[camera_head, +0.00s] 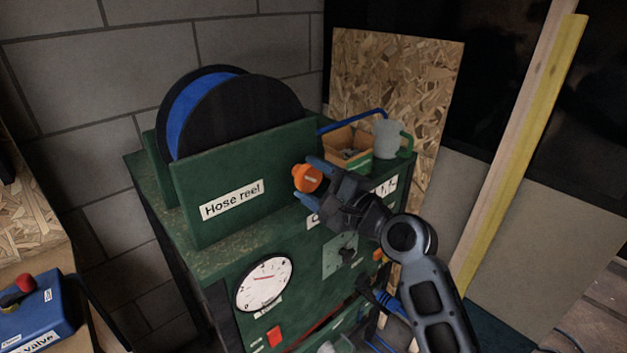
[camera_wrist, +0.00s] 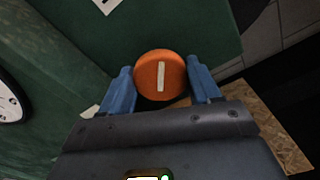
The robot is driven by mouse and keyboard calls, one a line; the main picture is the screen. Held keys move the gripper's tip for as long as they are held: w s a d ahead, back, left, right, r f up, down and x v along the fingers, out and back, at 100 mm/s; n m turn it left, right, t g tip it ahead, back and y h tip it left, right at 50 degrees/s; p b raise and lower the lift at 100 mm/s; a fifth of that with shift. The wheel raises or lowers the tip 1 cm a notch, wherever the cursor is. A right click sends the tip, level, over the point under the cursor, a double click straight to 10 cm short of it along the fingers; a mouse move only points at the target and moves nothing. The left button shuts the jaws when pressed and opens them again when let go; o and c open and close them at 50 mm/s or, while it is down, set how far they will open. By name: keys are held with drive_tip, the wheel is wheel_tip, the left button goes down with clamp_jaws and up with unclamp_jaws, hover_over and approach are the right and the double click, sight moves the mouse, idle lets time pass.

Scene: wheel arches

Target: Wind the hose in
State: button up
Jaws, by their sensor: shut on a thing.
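The hose reel is a black drum (camera_head: 240,115) with blue hose (camera_head: 190,105) wound on it, set in a green housing (camera_head: 250,165) labelled "Hose reel". A length of blue hose (camera_head: 352,121) shows to the right of the housing. An orange knob (camera_head: 307,178) stands at the front right of the housing. My gripper (camera_head: 318,178) is shut on the knob. In the wrist view the knob (camera_wrist: 160,75) has a pale stripe, nearly upright, and lies between the two blue fingers (camera_wrist: 160,90). The knob's mounting is hidden.
On the green cabinet top are a wooden box (camera_head: 347,143) and a grey-and-green can (camera_head: 388,137), close behind my gripper. A round gauge (camera_head: 264,284) and a red switch (camera_head: 274,336) are on the front. A blue valve box (camera_head: 40,315) is at lower left.

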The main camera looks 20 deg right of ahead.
drive_tip(key=shift+f+m, duration=0.1)
drive_tip(key=shift+m, duration=0.5)
drive_tip(key=o, duration=1.1)
drive_tip(key=shift+c, duration=0.2)
drive_tip(key=b+v, duration=0.1)
drive_tip(key=v, duration=0.6)
drive_tip(key=shift+s+d+b, duration=0.15)
drive_tip(key=shift+s+b, duration=0.15)
drive_tip(key=shift+s, duration=0.05)
